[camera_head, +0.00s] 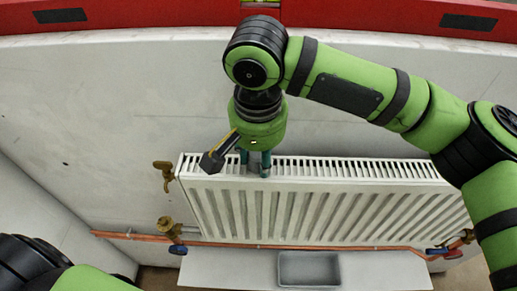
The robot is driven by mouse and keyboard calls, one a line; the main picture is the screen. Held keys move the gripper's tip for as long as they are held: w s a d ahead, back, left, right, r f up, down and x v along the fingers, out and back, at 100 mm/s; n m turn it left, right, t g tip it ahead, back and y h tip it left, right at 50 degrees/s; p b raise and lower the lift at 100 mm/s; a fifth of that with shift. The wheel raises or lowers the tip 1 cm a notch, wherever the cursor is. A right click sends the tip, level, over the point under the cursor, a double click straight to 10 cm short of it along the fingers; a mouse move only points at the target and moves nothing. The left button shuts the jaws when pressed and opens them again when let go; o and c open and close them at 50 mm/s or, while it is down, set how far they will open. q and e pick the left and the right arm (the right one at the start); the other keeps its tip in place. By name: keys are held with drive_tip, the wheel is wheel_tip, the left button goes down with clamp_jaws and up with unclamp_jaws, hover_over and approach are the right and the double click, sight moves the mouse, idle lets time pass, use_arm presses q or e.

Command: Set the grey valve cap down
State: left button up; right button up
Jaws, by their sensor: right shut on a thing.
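My right gripper (254,170) points down in front of the white radiator's top grille, left of its middle. It is shut on the grey valve cap (254,168), a small grey piece that shows between the two teal fingers and is partly hidden by them. I cannot tell whether the cap touches the radiator behind it. My left arm shows only as a green and black part at the lower left. The left gripper is out of the picture.
The white radiator (330,205) hangs on the grey wall. A brass valve (165,172) sits at its upper left, another (168,226) at its lower left. A copper pipe (300,246) runs beneath. A grey tray (310,283) stands on a white surface (225,270), with free room either side.

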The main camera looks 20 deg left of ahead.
drive_tip(key=shift+s+f, duration=0.1)
drive_tip(key=o, duration=0.8)
drive_tip(key=r, duration=0.4)
drive_tip(key=s+r+b, duration=0.1)
drive_tip(key=r, duration=0.3)
drive_tip(key=r+b, duration=0.1)
drive_tip(key=r, duration=0.3)
drive_tip(key=shift+s+d+r, duration=0.15)
